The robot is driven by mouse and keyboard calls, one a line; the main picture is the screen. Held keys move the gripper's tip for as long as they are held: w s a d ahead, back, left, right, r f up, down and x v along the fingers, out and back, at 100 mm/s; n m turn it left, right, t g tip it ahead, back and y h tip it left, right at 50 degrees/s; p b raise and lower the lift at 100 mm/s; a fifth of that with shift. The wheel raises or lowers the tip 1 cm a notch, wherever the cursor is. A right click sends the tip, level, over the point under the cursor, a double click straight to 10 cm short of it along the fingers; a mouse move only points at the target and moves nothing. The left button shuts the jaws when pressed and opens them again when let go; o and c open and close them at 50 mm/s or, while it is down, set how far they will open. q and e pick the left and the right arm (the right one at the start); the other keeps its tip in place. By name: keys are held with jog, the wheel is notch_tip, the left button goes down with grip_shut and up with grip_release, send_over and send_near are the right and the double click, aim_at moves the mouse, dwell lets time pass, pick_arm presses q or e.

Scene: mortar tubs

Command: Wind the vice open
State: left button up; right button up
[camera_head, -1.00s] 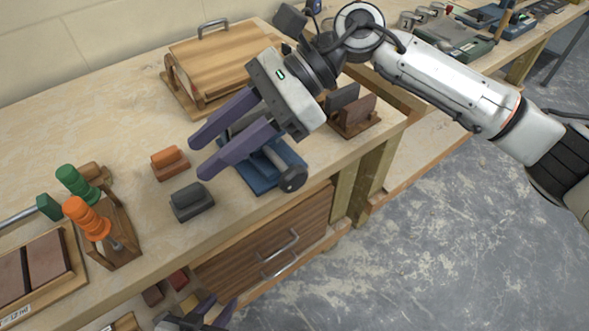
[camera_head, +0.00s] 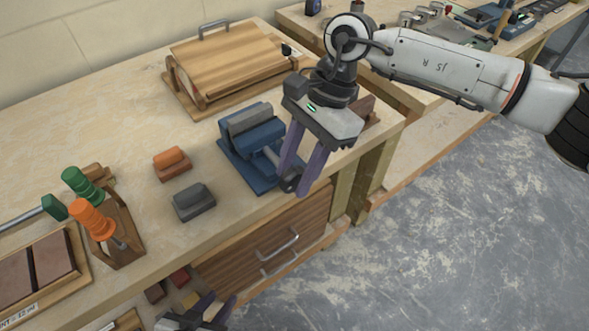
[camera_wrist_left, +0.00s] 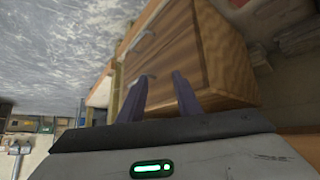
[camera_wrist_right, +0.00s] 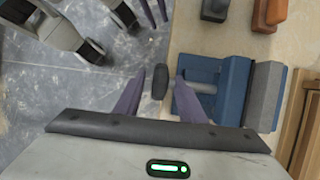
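The blue vice (camera_head: 245,164) with a grey jaw block (camera_head: 250,118) stands at the front right of the bench. Its dark round knob (camera_head: 289,184) is at the front end of a light screw, near the bench edge. My right gripper (camera_head: 296,190) points down at the knob with its fingers apart. In the right wrist view the knob (camera_wrist_right: 160,82) lies between the open fingers (camera_wrist_right: 158,78); I cannot tell whether they touch it. The blue vice (camera_wrist_right: 232,92) is to the right there. My left gripper (camera_head: 212,308) is low in front of the bench, open and empty.
Small grey (camera_head: 193,202) and orange (camera_head: 172,164) blocks lie left of the vice. A wooden box (camera_head: 225,62) stands behind it, and a brown block stands partly hidden behind my right gripper. Drawers (camera_head: 265,232) are below the bench edge.

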jog(key=shift+s+a+f, duration=0.1)
jog(key=shift+a+f, duration=0.05)
jog(key=shift+f, duration=0.2)
grip_shut()
